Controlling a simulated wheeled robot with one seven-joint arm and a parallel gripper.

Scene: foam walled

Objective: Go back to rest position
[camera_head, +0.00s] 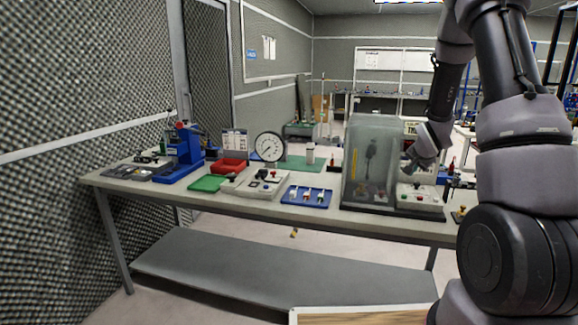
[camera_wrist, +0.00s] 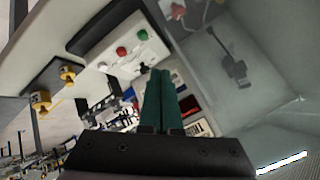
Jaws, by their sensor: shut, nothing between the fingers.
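My gripper (camera_wrist: 160,76) shows in the wrist view with its two green fingers together and nothing between them. In the head view my arm comes down from the upper right, and its end (camera_head: 408,166) is at the right side of the clear box, above a control panel (camera_head: 418,198). The gap between fingers, box and panel cannot be judged exactly. The panel, with red and green buttons, also shows in the wrist view (camera_wrist: 126,50), left of the fingers. The clear box (camera_head: 368,165) stands on the workbench (camera_head: 240,208) with a dark hanging part inside.
On the bench are a blue press (camera_head: 184,152), a red bin (camera_head: 229,166), a green tray (camera_head: 208,184), a dial gauge (camera_head: 269,147) and a blue tray (camera_head: 290,200). The wrist view shows yellow knobs (camera_wrist: 68,75) at left. A foam wall (camera_head: 80,100) is at left.

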